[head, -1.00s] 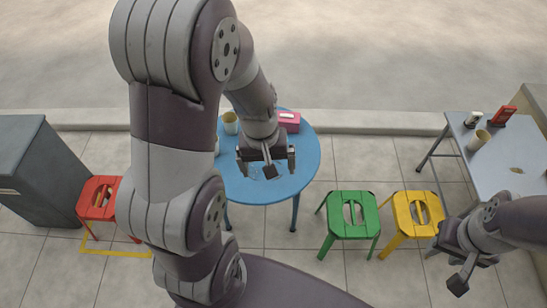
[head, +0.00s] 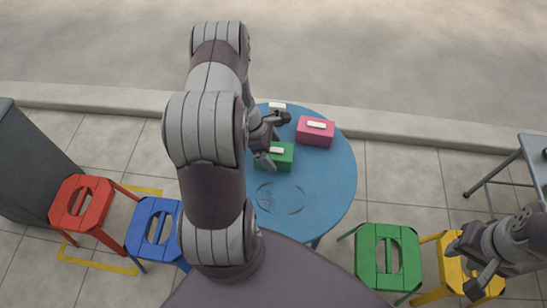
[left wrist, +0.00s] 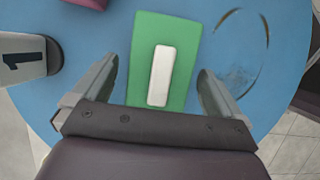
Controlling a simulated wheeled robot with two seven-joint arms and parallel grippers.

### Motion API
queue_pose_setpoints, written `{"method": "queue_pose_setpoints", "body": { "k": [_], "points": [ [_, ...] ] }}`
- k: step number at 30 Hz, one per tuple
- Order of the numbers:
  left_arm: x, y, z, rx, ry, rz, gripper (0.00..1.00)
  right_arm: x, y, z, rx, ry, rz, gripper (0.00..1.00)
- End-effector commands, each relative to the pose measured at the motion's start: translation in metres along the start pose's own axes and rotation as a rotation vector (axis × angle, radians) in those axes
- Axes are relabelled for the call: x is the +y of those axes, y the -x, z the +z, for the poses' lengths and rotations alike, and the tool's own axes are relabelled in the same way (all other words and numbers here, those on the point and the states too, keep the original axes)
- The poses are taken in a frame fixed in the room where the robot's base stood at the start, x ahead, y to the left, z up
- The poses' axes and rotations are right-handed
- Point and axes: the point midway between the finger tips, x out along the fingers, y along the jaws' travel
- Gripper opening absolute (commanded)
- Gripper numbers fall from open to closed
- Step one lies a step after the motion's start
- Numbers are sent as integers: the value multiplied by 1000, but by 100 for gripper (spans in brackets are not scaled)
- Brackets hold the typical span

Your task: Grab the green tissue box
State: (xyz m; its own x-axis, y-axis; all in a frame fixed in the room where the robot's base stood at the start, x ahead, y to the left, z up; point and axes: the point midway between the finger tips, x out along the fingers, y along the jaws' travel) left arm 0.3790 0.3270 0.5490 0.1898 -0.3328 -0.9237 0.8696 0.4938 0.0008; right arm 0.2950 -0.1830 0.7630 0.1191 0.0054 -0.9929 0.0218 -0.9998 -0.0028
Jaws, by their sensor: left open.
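The green tissue box (head: 284,158), with a pale tissue slot on top, sits on the round blue table (head: 335,185). My left gripper (head: 273,140) is open over the table at the box's left side in the head view and hides part of it. In the left wrist view the green tissue box (left wrist: 180,40) lies between the two spread fingers (left wrist: 160,75), and the jaws are not closed on it. My right gripper (head: 466,267) is open and empty at the lower right, over the yellow stool.
A pink tissue box (head: 316,131) stands behind and right of the green one. Red (head: 82,204), blue (head: 155,230), green (head: 388,258) and yellow (head: 455,272) stools stand around. A grey table (head: 535,160) is at the right. The blue table's front right is clear.

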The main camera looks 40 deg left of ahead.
Motion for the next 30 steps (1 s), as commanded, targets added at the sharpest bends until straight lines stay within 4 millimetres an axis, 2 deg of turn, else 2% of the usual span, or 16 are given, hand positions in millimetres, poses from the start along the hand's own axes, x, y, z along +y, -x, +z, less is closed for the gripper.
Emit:
{"method": "queue_pose_setpoints", "body": {
  "k": [1,5,30],
  "points": [
    [-1,-15,0,0,-4,-4,100,0,-9,1,0,0,0,39],
    [0,-31,1,2,-2,-1,100,0,-13,2,0,0,0,39],
    [0,-34,-1,2,-2,-2,100,0,-15,2,0,0,0,39]
  ]
}}
